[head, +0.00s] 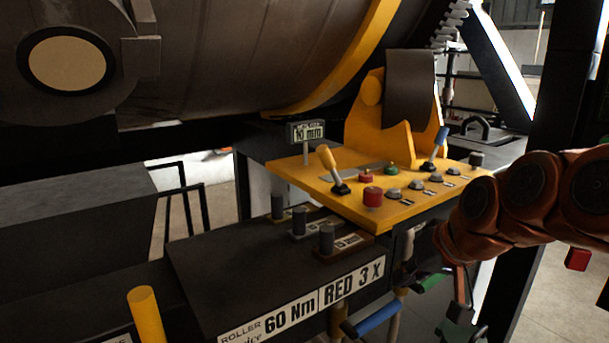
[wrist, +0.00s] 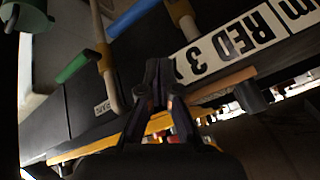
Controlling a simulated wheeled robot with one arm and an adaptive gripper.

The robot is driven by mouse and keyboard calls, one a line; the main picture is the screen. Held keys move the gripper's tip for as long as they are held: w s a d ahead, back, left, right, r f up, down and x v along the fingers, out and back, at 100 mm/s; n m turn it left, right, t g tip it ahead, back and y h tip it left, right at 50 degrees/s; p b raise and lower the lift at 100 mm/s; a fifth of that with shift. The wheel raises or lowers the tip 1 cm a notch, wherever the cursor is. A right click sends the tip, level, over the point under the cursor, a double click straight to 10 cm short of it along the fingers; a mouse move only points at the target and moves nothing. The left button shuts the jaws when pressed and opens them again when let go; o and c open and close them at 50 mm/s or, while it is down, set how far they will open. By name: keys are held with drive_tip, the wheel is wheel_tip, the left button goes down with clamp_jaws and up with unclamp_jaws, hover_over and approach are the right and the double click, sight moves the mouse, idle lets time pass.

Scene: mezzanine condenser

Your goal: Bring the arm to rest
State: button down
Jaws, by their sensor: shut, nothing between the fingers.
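My orange arm (head: 530,195) reaches in from the right edge of the head view, beside the yellow control panel (head: 335,190). Its far end bends down near the panel's right front corner. I cannot clearly make out the fingers in the head view. In the wrist view my gripper (wrist: 158,75) is shut and empty, with its two dark fingers together. Behind the fingers are the dark bench front and its white label (wrist: 235,42), which appears upside down. I cannot tell the gap between fingers and bench.
A red mushroom button (head: 373,196), a yellow-handled lever (head: 327,160) and a blue-handled lever (head: 438,142) stand on the panel. Blue (head: 377,318) and green (head: 430,282) handles stick out below it. A dark post (head: 566,75) stands at right. Open floor shows at lower right.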

drive_tip(key=s+f+g+h, duration=0.1)
drive_tip(key=s+f+g, duration=0.1)
drive_tip(key=s+f, duration=0.3)
drive_tip(key=s+f+g+h, duration=0.1)
drive_tip(key=s+f+g, duration=0.2)
drive_tip(key=s, duration=0.9)
drive_tip(key=s+d+f+g+h, duration=0.1)
drive_tip(key=s+f+g, duration=0.1)
drive_tip(key=s+f, duration=0.6)
drive_tip(key=shift+s+f+g+h, duration=0.15)
drive_tip(key=shift+s+g+h, duration=0.15)
drive_tip(key=shift+s+h, duration=0.1)
drive_tip(key=shift+d+m, duration=0.15)
drive_tip(key=shift+m, duration=0.15)
